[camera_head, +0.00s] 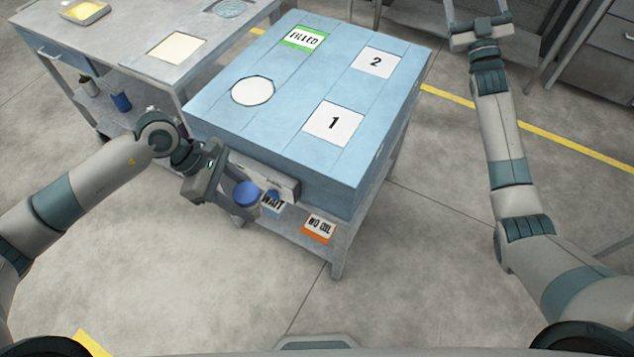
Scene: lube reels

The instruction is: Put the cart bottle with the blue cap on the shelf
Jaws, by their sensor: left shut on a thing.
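A bottle with a blue cap (245,193) is in my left gripper (228,186), which is shut on it. They are beside the near left edge of a blue-topped table (300,120). The bottle's body is mostly hidden by its cap and the gripper. Below the tabletop is a lower shelf (345,240) with an orange-edged "NO OIL" card (319,227) and a partly covered "WAIT" card (271,204). My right gripper (477,18) is open and empty, at the upper right, away from the table.
The tabletop bears a green "FILLED" card (303,38), cards "1" (333,123) and "2" (376,61), and a white disc (252,91). A grey bench (130,45) stands at the upper left, with bottles (121,102) on its lower level. The floor in front is clear.

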